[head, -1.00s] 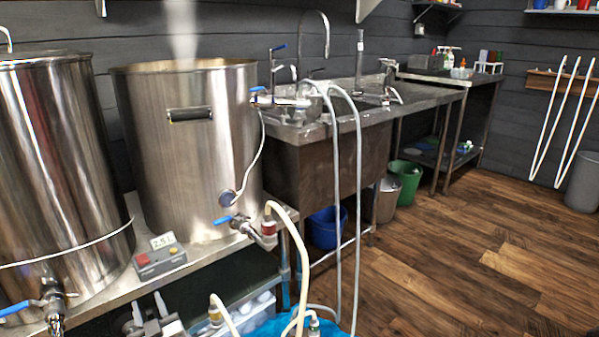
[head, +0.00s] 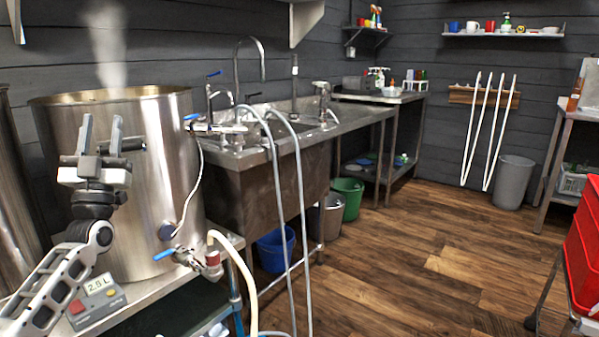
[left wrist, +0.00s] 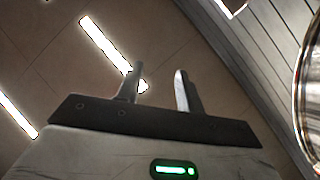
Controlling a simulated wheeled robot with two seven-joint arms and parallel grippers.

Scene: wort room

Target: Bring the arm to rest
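My left arm comes in at the lower left of the head view and points up. Its gripper (head: 101,132) is raised in front of the steaming steel kettle (head: 150,180). Its two fingers stand apart with nothing between them. In the left wrist view the fingers (left wrist: 157,88) are also apart and empty, against a ceiling with bright light strips. A shiny curved metal edge shows at the right of that view. My right gripper is not in view.
A small control box with a litre display (head: 97,300) sits on the bench below the arm. Pale hoses (head: 285,200) hang by the sink (head: 265,185). Red crates (head: 585,250) stand at the right edge. The wooden floor (head: 400,270) between is open.

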